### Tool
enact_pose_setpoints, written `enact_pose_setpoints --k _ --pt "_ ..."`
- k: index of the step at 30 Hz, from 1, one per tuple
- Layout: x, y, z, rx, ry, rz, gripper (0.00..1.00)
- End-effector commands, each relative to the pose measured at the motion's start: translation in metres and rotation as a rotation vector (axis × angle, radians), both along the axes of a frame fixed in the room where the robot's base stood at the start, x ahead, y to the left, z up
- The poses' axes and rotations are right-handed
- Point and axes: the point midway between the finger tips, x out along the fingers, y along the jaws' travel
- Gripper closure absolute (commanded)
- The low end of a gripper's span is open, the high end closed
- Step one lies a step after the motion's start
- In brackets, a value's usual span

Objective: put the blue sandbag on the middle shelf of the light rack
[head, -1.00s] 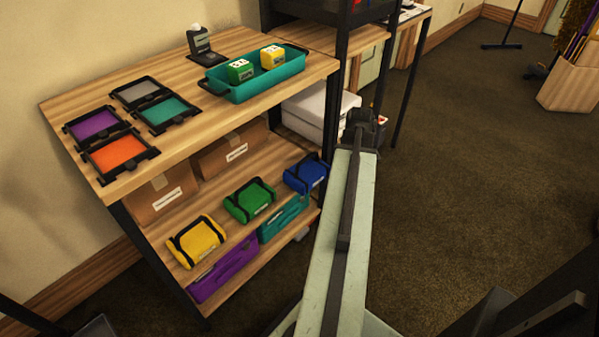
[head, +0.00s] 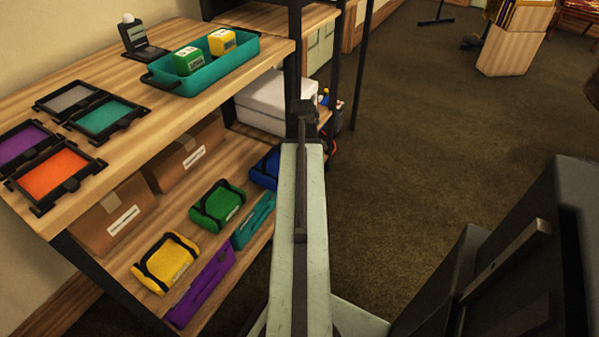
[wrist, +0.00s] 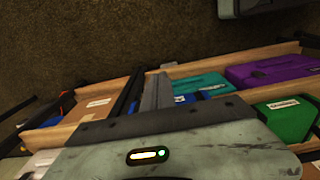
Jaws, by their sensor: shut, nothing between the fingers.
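The blue sandbag (head: 267,166) lies on the lower wooden shelf of the near bench, to the right of the green sandbag (head: 217,205) and the yellow sandbag (head: 166,263). My arm hides its right part in the head view. In the wrist view a sliver of blue, likely this bag, shows just right of my fingers; the green sandbag (wrist: 286,118) is at the right. My gripper (wrist: 147,80) is shut and empty; in the head view it (head: 303,115) is beyond the blue sandbag. Which furniture is the light rack is unclear.
A teal tray (head: 208,75) with two small boxes and several coloured frames stand on the bench top. A dark-posted rack with white boxes (head: 275,103) stands behind.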

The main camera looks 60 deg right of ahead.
Motion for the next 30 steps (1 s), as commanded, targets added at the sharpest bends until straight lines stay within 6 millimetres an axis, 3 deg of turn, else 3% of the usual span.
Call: enact_pose_setpoints --k 1,5,7,12,23,30 --pt "0.0 0.0 -0.023 0.0 0.0 0.0 1.0" --pt "0.0 0.0 -0.05 0.0 0.0 0.001 1.0" --pt "0.018 -0.001 -0.037 0.0 0.0 0.006 1.0" --pt "0.039 -0.001 -0.036 0.0 0.0 0.003 1.0" --pt "0.041 0.0 -0.036 0.0 0.0 0.001 1.0" --pt "0.047 -0.015 -0.036 0.0 -0.001 -0.03 1.0"
